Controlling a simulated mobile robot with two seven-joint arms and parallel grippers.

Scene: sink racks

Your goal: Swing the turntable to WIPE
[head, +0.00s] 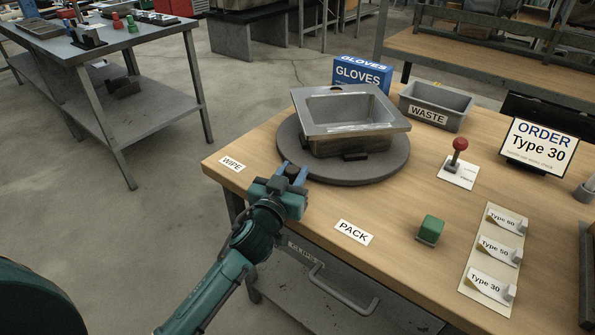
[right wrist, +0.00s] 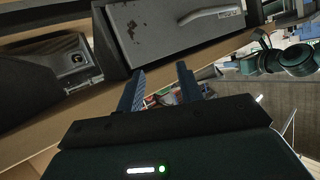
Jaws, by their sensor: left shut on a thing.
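The round grey turntable (head: 388,165) sits on the wooden bench and carries a steel sink (head: 308,124). A small dark block sits on the disc in front of the sink. The WIPE label (head: 232,163) lies at the bench's left corner, and the PACK label (head: 354,232) lies near the front edge. My left gripper (head: 290,176) is at the disc's front-left edge, shut on a dark knob there, mostly hidden by the jaws. My right gripper (right wrist: 160,85) shows only in the right wrist view, with its fingers apart and nothing seen between them.
Behind the turntable stand a blue GLOVES box (head: 361,74) and a grey WASTE bin (head: 435,105). To the right are a red-knobbed lever (head: 459,146), a green block (head: 430,229), a type label plate (head: 490,252) and an ORDER Type 30 sign (head: 540,147).

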